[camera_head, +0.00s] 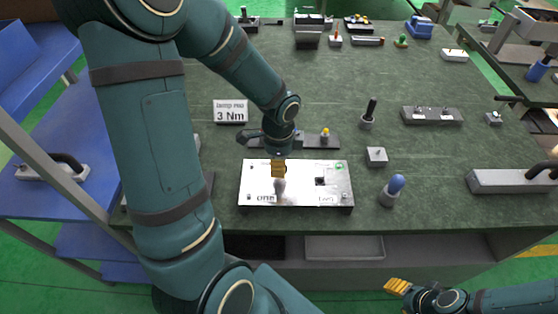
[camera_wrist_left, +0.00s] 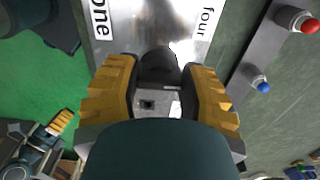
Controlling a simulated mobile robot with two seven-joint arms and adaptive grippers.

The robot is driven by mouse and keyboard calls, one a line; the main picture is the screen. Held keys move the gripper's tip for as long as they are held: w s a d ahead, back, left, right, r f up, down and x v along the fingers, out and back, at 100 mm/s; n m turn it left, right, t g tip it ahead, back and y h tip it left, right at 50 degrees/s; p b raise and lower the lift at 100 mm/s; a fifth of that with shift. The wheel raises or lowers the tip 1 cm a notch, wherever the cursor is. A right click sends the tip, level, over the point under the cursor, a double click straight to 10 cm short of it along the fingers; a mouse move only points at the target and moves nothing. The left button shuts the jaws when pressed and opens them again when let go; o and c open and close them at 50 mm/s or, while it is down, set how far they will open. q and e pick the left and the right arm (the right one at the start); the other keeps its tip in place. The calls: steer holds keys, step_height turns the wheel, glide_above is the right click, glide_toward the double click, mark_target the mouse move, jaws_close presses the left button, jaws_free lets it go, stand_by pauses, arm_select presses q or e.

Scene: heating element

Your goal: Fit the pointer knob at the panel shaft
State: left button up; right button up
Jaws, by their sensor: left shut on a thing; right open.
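The bright metal panel (camera_head: 300,198) lies near the bench's front edge; its labels "one" and "four" show in the left wrist view (camera_wrist_left: 180,20). My left gripper (camera_head: 279,172) points down over the panel's left-centre part. In the wrist view its yellow fingers (camera_wrist_left: 158,88) are on either side of a dark round piece, which looks like the pointer knob (camera_wrist_left: 158,66). The knob is close over the panel; I cannot tell whether it touches. The panel shaft is hidden. My right gripper (camera_head: 398,286) is open, low in front of the bench, away from the panel.
A "3 Nm" sign (camera_head: 230,111) stands behind the panel. A small grey block (camera_head: 376,156) and a blue-topped tool (camera_head: 394,187) stand to the right.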

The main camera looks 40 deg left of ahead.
arm_select(q)
steer(key=shift+f+b, duration=1.3)
steer(key=shift+f, duration=0.4)
steer(key=o, duration=0.9)
steer(key=shift+r, duration=0.15)
step_height(320, 180, up, 12)
steer(key=shift+f, duration=0.1)
stand_by(0.5)
